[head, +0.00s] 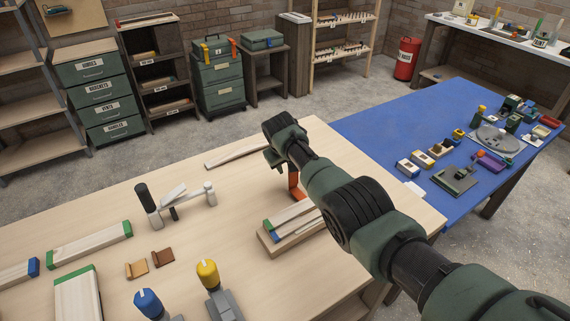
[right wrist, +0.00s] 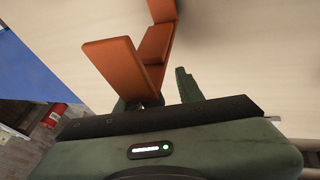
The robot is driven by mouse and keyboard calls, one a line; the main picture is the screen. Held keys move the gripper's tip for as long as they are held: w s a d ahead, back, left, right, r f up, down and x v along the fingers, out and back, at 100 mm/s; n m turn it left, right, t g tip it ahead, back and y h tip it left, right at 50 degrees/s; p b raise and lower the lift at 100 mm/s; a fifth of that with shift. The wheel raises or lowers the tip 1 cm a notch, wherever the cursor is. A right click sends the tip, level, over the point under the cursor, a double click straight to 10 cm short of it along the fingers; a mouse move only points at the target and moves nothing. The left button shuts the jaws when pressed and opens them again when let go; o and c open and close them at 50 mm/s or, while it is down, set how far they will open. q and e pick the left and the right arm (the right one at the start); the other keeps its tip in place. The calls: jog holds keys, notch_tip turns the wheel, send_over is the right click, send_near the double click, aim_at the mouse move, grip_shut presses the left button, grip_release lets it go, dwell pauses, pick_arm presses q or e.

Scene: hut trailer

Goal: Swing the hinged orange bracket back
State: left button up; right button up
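The orange bracket (head: 294,183) stands on the light wooden table, partly hidden by my right arm in the head view. In the right wrist view the bracket (right wrist: 155,45) is large and close, with a broad flat leaf on the left and narrower parts running up. My right gripper (head: 276,160) is just above and beside it. In the right wrist view its fingers (right wrist: 158,90) are apart, with the leaf's lower end at the gap between them. The leaf partly hides the left finger, so contact is unclear. My left gripper is not in view.
A wooden tray (head: 268,243) with blocks sits in front of the bracket. A lever-like fixture (head: 178,203) and yellow- and blue-topped pieces (head: 207,273) stand to the left. A blue table (head: 380,140) with parts adjoins on the right. The wooden table behind the tray is mostly bare.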

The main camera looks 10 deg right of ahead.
notch_tip(320, 180, up, 8)
jog(key=a+p, duration=0.2)
jog(key=p, duration=0.5)
jog(key=shift+s+a+r, duration=0.15)
jog(key=shift+s+a, duration=0.05)
dwell(0.5)
jog(key=v, duration=0.7)
jog(key=shift+s+r, duration=0.15)
jog(key=shift+r, duration=0.2)
jog(key=shift+a, duration=0.1)
